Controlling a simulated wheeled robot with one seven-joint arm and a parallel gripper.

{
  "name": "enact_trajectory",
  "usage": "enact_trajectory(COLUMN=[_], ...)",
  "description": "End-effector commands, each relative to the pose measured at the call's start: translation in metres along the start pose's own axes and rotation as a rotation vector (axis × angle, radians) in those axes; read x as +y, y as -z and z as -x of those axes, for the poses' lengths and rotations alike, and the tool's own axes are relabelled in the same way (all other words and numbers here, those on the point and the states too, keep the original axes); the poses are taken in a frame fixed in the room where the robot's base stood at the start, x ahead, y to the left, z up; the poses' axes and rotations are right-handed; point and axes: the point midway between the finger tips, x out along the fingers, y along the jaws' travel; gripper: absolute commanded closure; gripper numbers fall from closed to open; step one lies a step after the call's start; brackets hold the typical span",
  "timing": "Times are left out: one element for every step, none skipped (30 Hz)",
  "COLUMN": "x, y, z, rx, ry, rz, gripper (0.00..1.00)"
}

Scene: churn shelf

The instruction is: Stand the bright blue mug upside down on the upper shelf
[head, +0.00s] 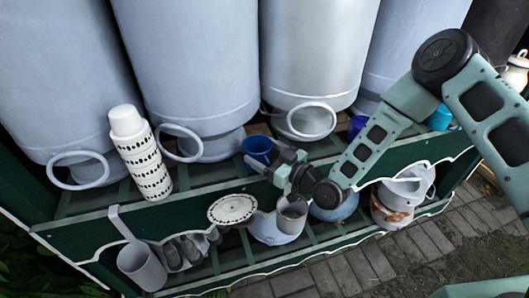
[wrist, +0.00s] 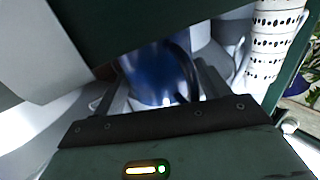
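The bright blue mug (head: 257,147) is on the upper shelf (head: 205,177), in front of the churns. Its dark open mouth seems to face up in the head view. My gripper (head: 277,161) reaches to its right side from the front. In the wrist view the mug (wrist: 158,78) lies between the two fingers of my gripper (wrist: 163,92), with a dark curved handle on its right. The fingers look spread on either side of it; whether they touch it is hard to see.
Big grey churns (head: 195,60) fill the back of the upper shelf.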

Motion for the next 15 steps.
enact_trajectory(x=[0.000,0.000,0.000,0.000,0.000,0.000,0.000,0.000,0.000,0.000,0.000,0.000,0.000,0.000,0.001], y=[0.000,0.000,0.000,0.000,0.001,0.001,0.001,0.001,0.001,0.001,0.001,0.001,0.000,-0.002,-0.002], z=[0.000,0.000,0.000,0.000,0.000,0.000,0.000,0.000,0.000,0.000,0.000,0.000,0.000,0.004,0.010], rx=[0.000,0.000,0.000,0.000,0.000,0.000,0.000,0.000,0.000,0.000,-0.001,-0.001,-0.001,-0.001,-0.001], ry=[0.000,0.000,0.000,0.000,0.000,0.000,0.000,0.000,0.000,0.000,0.000,-0.001,-0.001,0.000,0.000], rz=[0.000,0.000,0.000,0.000,0.000,0.000,0.000,0.000,0.000,0.000,-0.001,-0.001,-0.002,-0.001,-0.001], gripper=[0.10,0.10,0.10,0.10,0.10,0.10,0.10,0.10,0.10,0.10,0.10,0.10,0.10,0.10,0.10])
